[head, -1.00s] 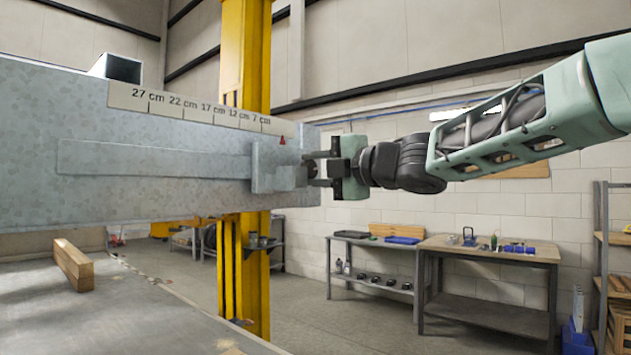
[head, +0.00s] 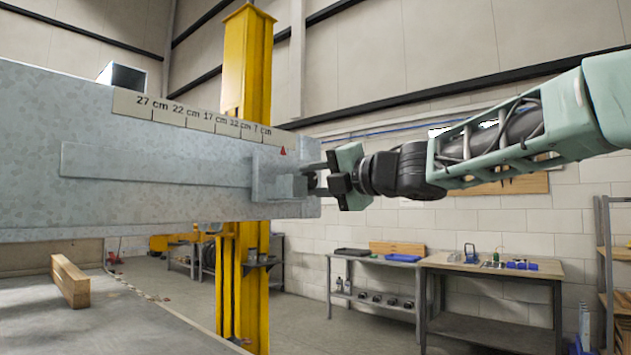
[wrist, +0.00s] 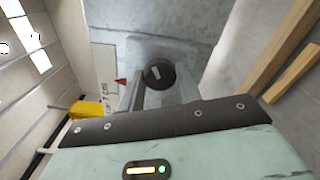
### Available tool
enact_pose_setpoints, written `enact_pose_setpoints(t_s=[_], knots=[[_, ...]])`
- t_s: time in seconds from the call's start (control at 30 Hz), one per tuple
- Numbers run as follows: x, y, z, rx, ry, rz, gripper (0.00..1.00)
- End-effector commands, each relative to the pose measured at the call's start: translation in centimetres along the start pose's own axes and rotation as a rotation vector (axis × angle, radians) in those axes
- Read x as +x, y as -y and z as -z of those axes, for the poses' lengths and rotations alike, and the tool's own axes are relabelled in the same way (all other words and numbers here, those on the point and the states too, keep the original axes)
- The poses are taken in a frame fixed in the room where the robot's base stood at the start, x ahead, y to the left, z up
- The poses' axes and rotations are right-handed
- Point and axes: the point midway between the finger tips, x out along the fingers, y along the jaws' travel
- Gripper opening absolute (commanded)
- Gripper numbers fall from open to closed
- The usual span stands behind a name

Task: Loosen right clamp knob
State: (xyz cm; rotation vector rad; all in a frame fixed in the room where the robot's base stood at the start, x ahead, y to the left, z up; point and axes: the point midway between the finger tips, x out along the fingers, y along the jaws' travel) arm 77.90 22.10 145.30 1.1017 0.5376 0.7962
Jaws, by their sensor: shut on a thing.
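The right clamp knob (wrist: 158,73) is black and round with a pale mark on its face in the wrist view. It sits on the grey clamp plate (head: 270,165) at the right end of the grey metal beam (head: 190,205). My gripper (head: 312,180) reaches in from the right and is shut on the knob. In the wrist view its two fingers (wrist: 162,80) lie on either side of the knob. In the head view the fingers mostly hide the knob. A red pointer (head: 283,151) stands above the plate, just right of the 7 cm mark on the scale (head: 200,120).
A yellow column (head: 248,65) stands behind the beam. A wooden block (head: 70,281) lies on the grey surface (head: 125,325) at lower left. Workbenches (head: 490,270) with tools stand along the back wall. The air below my arm is clear.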

Motion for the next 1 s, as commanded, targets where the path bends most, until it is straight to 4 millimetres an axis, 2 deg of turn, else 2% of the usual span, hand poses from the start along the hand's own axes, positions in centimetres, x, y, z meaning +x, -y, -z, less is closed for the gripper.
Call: enact_pose_setpoints(t_s=[0.07, 0.1, 0.17, 0.2, 0.57, 0.77, 1.0], knots=[[0.0, 0.1, 0.0, -0.001, -0.001, 0.002, 0.11], [0.0, 0.1, 0.0, -0.001, -0.001, 0.002, 0.37], [0.0, 0.1, 0.0, -0.001, -0.001, 0.002, 0.54], [0.0, 0.1, 0.0, 0.000, -0.001, 0.002, 0.56], [-0.6, 0.0, 0.0, 0.000, 0.001, 0.000, 0.56], [-4.0, 0.2, 0.0, -0.001, 0.004, 0.000, 0.56], [-9.7, 0.2, 0.0, -0.002, 0.004, 0.000, 0.56]])
